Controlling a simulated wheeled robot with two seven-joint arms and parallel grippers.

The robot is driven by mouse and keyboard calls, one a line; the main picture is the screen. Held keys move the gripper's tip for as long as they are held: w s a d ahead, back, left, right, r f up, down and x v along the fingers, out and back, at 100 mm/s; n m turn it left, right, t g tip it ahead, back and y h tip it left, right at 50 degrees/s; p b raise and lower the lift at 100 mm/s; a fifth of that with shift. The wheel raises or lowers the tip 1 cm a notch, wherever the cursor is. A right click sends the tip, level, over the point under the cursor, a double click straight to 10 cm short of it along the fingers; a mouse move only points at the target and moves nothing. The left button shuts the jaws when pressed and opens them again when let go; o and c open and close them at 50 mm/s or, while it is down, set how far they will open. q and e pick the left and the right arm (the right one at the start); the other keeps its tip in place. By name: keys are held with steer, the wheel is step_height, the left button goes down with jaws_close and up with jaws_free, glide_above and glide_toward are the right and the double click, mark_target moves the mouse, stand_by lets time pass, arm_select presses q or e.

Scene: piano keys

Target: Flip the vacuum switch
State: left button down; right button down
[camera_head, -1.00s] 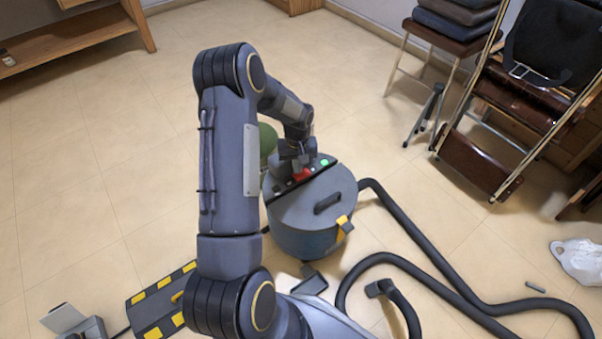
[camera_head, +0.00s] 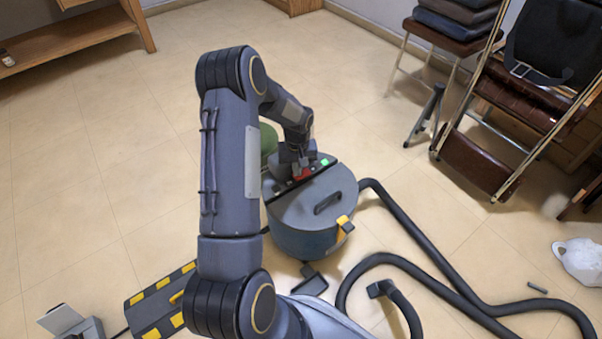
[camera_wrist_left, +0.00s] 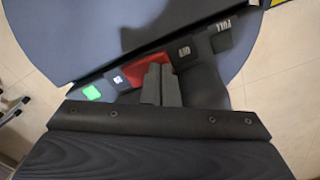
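The vacuum (camera_head: 305,212) is a round canister with a grey lid and blue body, standing on the floor. A red switch (camera_head: 304,174) sits on its dark control strip, with a lit green light (camera_head: 325,162) at one end. In the left wrist view the red switch (camera_wrist_left: 143,69) lies between the green light (camera_wrist_left: 91,93) and white-marked parts. My left gripper (camera_wrist_left: 162,82) has its fingertips together, empty, at the edge of the red switch and partly covering it. I cannot tell whether they touch it. In the head view the left gripper (camera_head: 297,166) is over the strip. My right gripper is not in view.
A black hose (camera_head: 435,250) loops over the floor right of the vacuum. A black-and-yellow box (camera_head: 160,303) lies at the lower left. A stool (camera_head: 445,42) and folded chairs (camera_head: 520,100) stand at the upper right. The upper-left floor is clear.

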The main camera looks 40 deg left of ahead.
arm_select(q)
steer(key=shift+f, duration=0.25)
steer(key=shift+r+p, duration=2.55)
steer(key=shift+r, duration=1)
